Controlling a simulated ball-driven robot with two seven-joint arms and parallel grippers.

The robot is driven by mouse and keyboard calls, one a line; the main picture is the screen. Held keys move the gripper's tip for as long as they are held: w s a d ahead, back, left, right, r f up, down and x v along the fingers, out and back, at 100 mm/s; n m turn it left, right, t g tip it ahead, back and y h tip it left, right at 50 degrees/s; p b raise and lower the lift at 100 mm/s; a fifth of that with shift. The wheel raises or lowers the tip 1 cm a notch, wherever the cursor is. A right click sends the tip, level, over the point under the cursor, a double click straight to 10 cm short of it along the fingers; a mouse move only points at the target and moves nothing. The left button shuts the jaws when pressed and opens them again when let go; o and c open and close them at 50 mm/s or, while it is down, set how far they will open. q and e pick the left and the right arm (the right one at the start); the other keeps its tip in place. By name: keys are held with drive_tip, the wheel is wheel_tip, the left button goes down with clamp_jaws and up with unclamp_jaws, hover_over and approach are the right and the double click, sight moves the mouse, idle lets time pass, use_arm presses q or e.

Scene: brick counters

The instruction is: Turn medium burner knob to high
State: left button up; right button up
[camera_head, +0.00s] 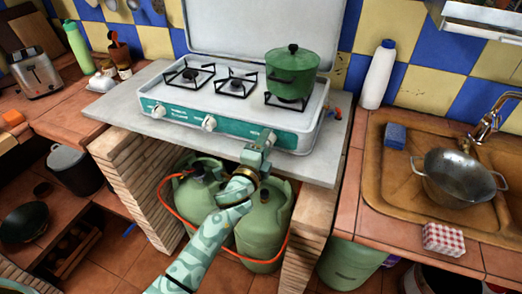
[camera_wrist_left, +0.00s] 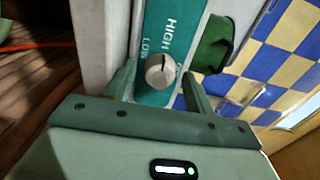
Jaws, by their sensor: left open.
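The stove (camera_head: 228,105) has a teal front panel with three white knobs. The left knob (camera_head: 158,111) and the middle knob (camera_head: 209,123) show clearly. The right knob is largely hidden behind my left gripper (camera_head: 262,143) in the head view. In the left wrist view, a round pale knob (camera_wrist_left: 160,72) with a dark slot lies between the open fingers of my left gripper (camera_wrist_left: 159,78), with gaps on both sides. "HIGH" and "LOW" are printed on the panel (camera_wrist_left: 165,25) beside it. No burner-size label is readable. My right gripper is not in view.
A green lidded pot (camera_head: 292,72) stands on the right burner. Green gas bottles (camera_head: 262,225) with an orange hose stand under the slab. A white bottle (camera_head: 378,75) and a sink with a metal colander (camera_head: 455,178) are at the right.

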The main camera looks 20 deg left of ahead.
use_arm(q)
drive_tip(key=s+p, duration=0.1)
drive_tip(key=s, duration=1.5)
drive_tip(key=shift+s+a, duration=0.15)
drive_tip(key=shift+a, duration=0.1)
drive_tip(key=s+a+f+n+g+y, duration=0.3)
drive_tip(key=s+a+n+g, duration=0.3)
drive_tip(key=s, duration=0.3)
drive_tip(key=s+a+f+n+g+y, duration=0.2)
drive_tip(key=s+a+n+g, duration=0.35)
drive_tip(key=s, duration=0.35)
drive_tip(key=s+d+f+g+h, duration=0.1)
drive_tip(key=s+d+f+g, duration=0.15)
drive_tip(key=f, duration=1.05)
drive_tip(key=s+d+f+g+h, duration=0.1)
drive_tip(key=s+d+f+h, duration=0.15)
drive_tip(key=f, duration=0.95)
drive_tip(key=s+f+n+g, duration=0.1)
drive_tip(key=s+f, duration=0.6)
drive_tip(key=s, duration=0.3)
drive_tip(key=s+f+n+g, duration=0.1)
drive_tip(key=s+f+n, duration=0.1)
drive_tip(key=s+f, duration=0.6)
drive_tip(key=s+h, duration=0.1)
drive_tip(key=s, duration=0.2)
drive_tip(key=shift+s+f+g, duration=0.3)
drive_tip(key=shift+g, duration=0.1)
